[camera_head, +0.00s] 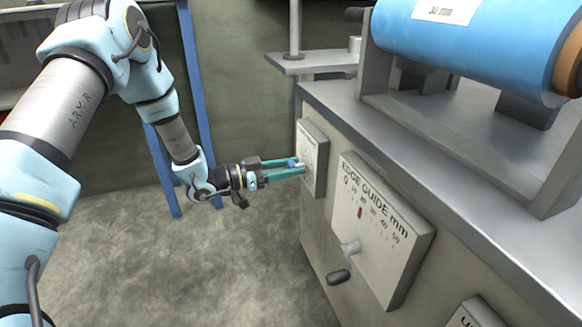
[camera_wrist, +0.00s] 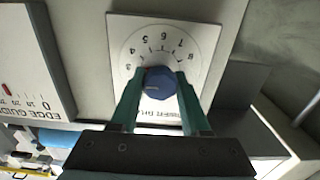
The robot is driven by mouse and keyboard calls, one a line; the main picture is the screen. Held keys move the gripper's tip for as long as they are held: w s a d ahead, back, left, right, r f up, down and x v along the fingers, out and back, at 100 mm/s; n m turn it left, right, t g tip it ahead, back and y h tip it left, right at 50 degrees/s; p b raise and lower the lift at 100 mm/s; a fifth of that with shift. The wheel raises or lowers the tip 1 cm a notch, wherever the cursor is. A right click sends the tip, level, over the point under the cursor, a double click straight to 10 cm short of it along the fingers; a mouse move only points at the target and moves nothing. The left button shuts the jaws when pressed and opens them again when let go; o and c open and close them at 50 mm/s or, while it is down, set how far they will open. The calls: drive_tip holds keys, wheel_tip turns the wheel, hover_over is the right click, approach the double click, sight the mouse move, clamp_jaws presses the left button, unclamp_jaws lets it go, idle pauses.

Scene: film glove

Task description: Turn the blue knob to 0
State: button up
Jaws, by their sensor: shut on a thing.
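The blue knob (camera_wrist: 158,82) sits in the middle of a white dial plate (camera_wrist: 196,36) with a ring of numbers. The plate appears upside down in the wrist view. My gripper (camera_wrist: 159,90) has its two green fingers on either side of the knob, shut on it. A pale mark shows on the knob's face, pointing to the left in the wrist view; which number it lines up with I cannot tell. In the head view my gripper (camera_head: 302,167) reaches the small dial plate (camera_head: 316,143) on the machine's side, and the knob (camera_head: 292,162) is mostly hidden between the fingers.
An edge guide panel (camera_head: 385,231) with a red pointer and a crank handle (camera_head: 340,277) sticks out beside the dial. A blue roll (camera_head: 470,45) lies on the machine top. Blue posts (camera_head: 197,100) stand behind my arm. The floor (camera_head: 200,265) below is clear.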

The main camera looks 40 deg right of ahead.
clamp_jaws()
drive_tip(key=shift+p, duration=0.3)
drive_tip(key=shift+r+n+p, duration=0.2)
drive_tip(key=shift+n+p, duration=0.65)
drive_tip(key=shift+n, duration=0.15)
drive_tip(key=n+p, duration=0.2)
drive_tip(key=n, duration=0.1)
drive_tip(key=shift+w+n+p, duration=0.1)
drive_tip(key=shift+n+p, duration=0.2)
drive_tip(key=shift+p, duration=0.1)
drive_tip(key=n+p, duration=0.3)
drive_tip(key=n, duration=0.3)
drive_tip(key=shift+f, duration=0.15)
drive_tip(key=n+p, duration=0.1)
drive_tip(key=n, duration=0.5)
drive_tip(key=shift+f, duration=0.2)
drive_tip(key=shift+n, duration=0.3)
